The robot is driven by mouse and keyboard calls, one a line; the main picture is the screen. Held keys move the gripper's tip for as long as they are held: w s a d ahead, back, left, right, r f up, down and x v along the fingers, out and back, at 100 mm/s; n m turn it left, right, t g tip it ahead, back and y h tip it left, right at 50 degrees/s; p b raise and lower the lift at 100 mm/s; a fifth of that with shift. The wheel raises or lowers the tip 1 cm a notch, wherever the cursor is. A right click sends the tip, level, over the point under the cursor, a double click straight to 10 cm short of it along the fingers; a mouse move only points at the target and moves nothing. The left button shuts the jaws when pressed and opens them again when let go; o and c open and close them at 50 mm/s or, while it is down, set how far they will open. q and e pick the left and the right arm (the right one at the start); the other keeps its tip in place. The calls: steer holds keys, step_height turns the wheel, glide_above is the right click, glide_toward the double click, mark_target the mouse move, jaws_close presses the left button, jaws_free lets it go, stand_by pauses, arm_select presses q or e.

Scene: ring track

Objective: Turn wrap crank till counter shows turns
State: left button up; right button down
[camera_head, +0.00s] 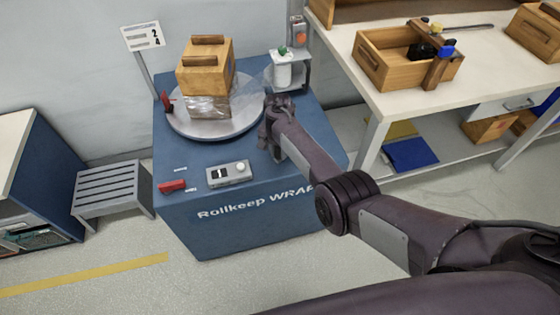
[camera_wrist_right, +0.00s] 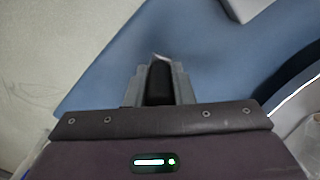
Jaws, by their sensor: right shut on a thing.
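A blue wrapping machine (camera_head: 200,215) marked "Rollkeep WRAP" carries a round grey turntable (camera_head: 190,128) with a wooden crate (camera_head: 206,68) on it. The crate's lower part is covered in clear film. The counter (camera_head: 229,173) on the machine's top seems to show 1, with a pale round knob beside it. My right gripper (camera_head: 270,138) is at the machine's right side, shut on a black crank grip, which shows between the fingers in the right wrist view (camera_wrist_right: 159,84). The rest of the crank is hidden by my arm in the head view. My left gripper is out of view.
A film roll (camera_head: 283,70) stands on a bracket at the back right of the machine. A sign (camera_head: 143,37) reads 2 and 4. A workbench (camera_head: 385,95) with a wooden tote stands right; a grey slatted stool (camera_head: 107,183) stands left. A red piece (camera_head: 172,186) lies near the machine's front edge.

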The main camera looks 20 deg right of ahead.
steer(key=w+m+b, duration=0.1)
steer(key=b, duration=0.1)
steer(key=w+a+m+b, duration=0.1)
steer(key=w+m+b, duration=0.1)
steer(key=shift+w+a+f+m, duration=0.1)
steer(key=shift+f+m, duration=0.1)
steer(key=shift+m, duration=0.1)
steer(key=shift+w+r+m+b, duration=0.1)
steer(key=shift+w+m+b, duration=0.25)
steer(key=shift+b, duration=0.35)
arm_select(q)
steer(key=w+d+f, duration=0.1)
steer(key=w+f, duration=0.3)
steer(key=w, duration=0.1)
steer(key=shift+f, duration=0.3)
arm_select(e)
steer(key=shift+w+r+m, duration=0.1)
steer(key=shift+m, duration=0.25)
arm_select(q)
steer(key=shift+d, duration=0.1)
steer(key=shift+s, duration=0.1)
arm_select(e)
steer(key=c, duration=1.3)
jaws_free()
steer(key=shift+o, duration=0.2)
